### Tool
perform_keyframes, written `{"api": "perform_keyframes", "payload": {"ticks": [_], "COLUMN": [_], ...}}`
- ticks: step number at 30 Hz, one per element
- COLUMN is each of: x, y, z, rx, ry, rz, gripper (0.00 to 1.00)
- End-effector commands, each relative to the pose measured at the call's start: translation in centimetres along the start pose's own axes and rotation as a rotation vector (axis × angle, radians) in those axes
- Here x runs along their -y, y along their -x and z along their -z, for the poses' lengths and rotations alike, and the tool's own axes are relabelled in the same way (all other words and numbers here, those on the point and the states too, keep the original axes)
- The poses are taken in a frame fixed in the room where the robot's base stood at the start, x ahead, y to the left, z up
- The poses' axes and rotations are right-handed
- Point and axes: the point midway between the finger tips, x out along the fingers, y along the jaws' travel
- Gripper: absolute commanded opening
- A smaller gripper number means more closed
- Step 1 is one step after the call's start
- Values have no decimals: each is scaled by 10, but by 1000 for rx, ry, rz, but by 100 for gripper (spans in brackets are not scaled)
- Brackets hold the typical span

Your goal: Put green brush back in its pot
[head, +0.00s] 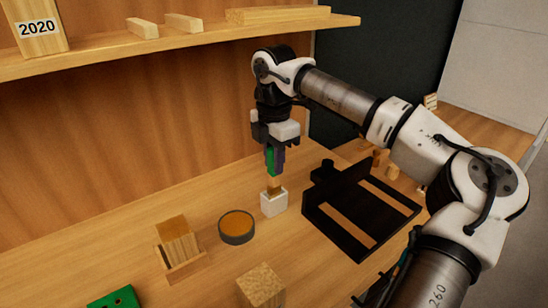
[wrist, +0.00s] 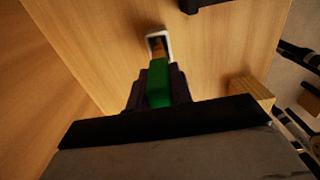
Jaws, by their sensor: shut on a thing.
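The green brush (head: 270,161) is upright in my gripper (head: 275,160), which is shut on its green handle. Its tan lower end (head: 274,184) points down at the white square pot (head: 274,204) on the bench. In the head view the brush's tip meets the pot's opening; how deep it sits is hard to tell. In the wrist view the green handle (wrist: 159,85) lies between the fingers of my gripper (wrist: 158,92), and the tan end reaches the mouth of the white pot (wrist: 151,40).
A round dark dish with orange contents (head: 237,228) stands left of the pot. A black slotted frame (head: 335,240) lies to the right. A wooden block in a holder (head: 177,242), another block (head: 260,287) and a green piece (head: 115,300) are nearer. A shelf (head: 100,60) runs above.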

Motion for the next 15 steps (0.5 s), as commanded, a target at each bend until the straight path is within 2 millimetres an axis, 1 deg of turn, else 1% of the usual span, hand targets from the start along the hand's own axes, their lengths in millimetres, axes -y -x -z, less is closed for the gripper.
{"api": "perform_keyframes", "payload": {"ticks": [15], "x": [0], "y": [-17], "z": [0], "rx": [0], "ry": [0], "rz": [0], "gripper": [0]}}
